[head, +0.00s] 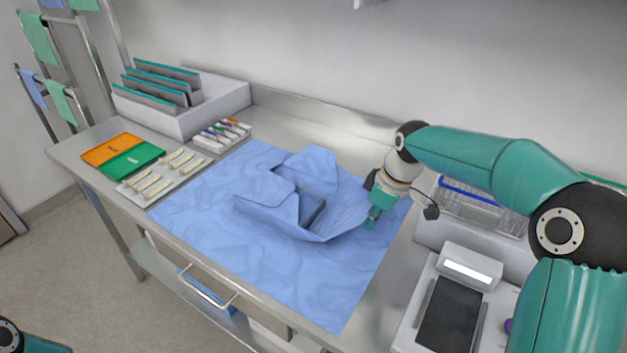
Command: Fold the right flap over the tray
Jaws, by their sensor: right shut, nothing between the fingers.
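A blue wrap sheet (210,215) lies spread on the steel table. A tray (313,210) sits in the middle of the wrap, and only part of its dark inside shows between folded blue flaps. The left flap (268,195) and the far flap (309,166) lean over the tray. The right flap (345,221) stands out from the tray's right side and slopes toward my right gripper. My right gripper (371,222) is shut at the outer edge of the right flap, with nothing seen between its fingers. My left gripper is out of view.
A sealing device (449,310) stands at the front right, with a wire basket (483,208) behind it. At the left are orange (110,149) and green (133,160) cards, a tray of rolls (160,178), and a grey rack (185,113). The wrap's near part is clear.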

